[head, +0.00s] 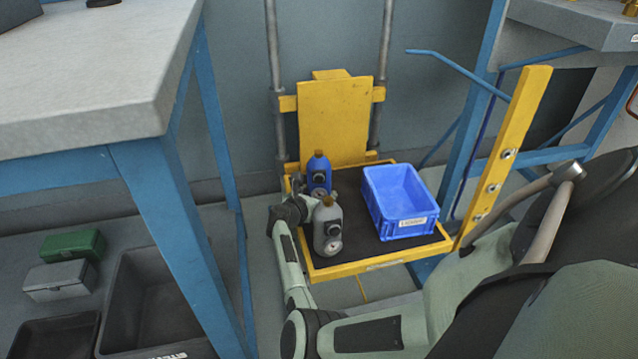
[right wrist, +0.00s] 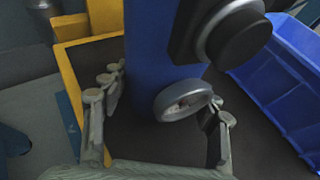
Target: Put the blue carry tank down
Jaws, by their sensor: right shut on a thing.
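The blue carry tank (head: 318,170) stands upright at the back left of the yellow-edged platform (head: 345,268) in the head view. In the right wrist view the blue tank (right wrist: 155,50) rises between the fingers, with a round gauge and a black knob on it. My right gripper (head: 312,194) is shut on the blue tank, low on its body; its fingers also show in the right wrist view (right wrist: 158,118). I cannot tell whether the tank's base touches the black mat. A grey tank (head: 327,232) stands just in front and partly hides the gripper. My left gripper is out of view.
A blue crate (head: 400,228) sits on the platform's right side. A yellow upright plate (head: 335,122) stands behind. A yellow post (head: 510,150) rises at the right. A grey-topped bench (head: 90,100) is at the left. Some mat between the tanks and the crate is bare.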

